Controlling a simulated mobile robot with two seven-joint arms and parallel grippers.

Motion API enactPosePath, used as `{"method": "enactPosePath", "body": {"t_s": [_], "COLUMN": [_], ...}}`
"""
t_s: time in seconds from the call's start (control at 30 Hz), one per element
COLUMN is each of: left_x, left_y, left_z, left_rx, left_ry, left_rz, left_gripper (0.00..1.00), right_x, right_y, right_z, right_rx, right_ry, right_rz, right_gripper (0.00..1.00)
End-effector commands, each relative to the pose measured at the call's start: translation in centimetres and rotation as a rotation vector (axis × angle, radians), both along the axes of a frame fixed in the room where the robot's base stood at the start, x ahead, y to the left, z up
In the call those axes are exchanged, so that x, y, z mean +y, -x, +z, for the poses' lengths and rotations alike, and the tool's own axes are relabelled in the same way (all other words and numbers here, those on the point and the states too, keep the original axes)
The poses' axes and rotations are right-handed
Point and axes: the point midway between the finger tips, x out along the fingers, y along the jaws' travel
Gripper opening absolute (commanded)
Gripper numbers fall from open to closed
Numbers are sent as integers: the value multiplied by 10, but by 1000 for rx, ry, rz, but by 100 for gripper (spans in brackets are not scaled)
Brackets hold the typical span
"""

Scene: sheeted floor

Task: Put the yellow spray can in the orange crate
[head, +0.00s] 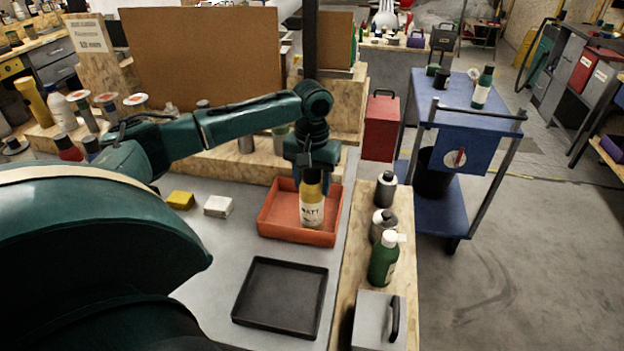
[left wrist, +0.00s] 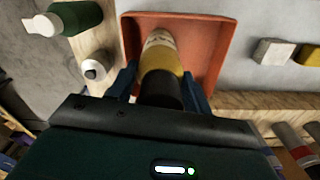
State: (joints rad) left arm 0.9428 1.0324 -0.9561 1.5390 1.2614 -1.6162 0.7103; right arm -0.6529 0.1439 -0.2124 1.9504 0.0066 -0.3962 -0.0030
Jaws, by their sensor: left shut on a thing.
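The yellow spray can (head: 312,208), with a pale label and a dark top, is upright at the orange crate (head: 268,222). My left gripper (head: 312,178) is shut on the can near its top, from above. In the left wrist view the can (left wrist: 161,62) sits between the two fingers (left wrist: 162,88), with the crate's red-orange floor and walls (left wrist: 205,28) around and below it. I cannot tell whether the can's base touches the crate floor. My right gripper is not in view.
A black tray (head: 281,297) lies in front of the crate. A yellow block (head: 180,200) and a white block (head: 218,206) lie to its left. A wooden ledge with several bottles, including a green one (head: 383,262), runs along the right. A brown board (head: 205,60) stands behind.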

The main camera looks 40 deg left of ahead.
Motion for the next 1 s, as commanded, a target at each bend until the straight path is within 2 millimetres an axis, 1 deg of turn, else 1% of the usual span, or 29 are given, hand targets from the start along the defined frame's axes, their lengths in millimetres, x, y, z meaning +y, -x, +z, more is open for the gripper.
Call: {"method": "enactPosePath", "body": {"t_s": [0.37, 0.4, 0.63, 0.87, 1.0], "left_x": [-1, 0, 0, 0, 0], "left_y": [0, 0, 0, 0, -1], "left_z": [-4, -5, -4, -4, 5], "left_rx": [0, 1, 0, 0, -3], "left_ry": [1, 1, 1, 1, 1], "left_rz": [-1, -1, -1, 0, 0], "left_gripper": [6, 52, 71, 71, 71], "right_x": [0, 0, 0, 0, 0], "right_y": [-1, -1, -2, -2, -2], "right_z": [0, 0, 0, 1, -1], "right_rx": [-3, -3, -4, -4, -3], "right_ry": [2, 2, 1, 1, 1], "right_rz": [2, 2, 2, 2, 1], "right_gripper": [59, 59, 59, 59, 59]}}
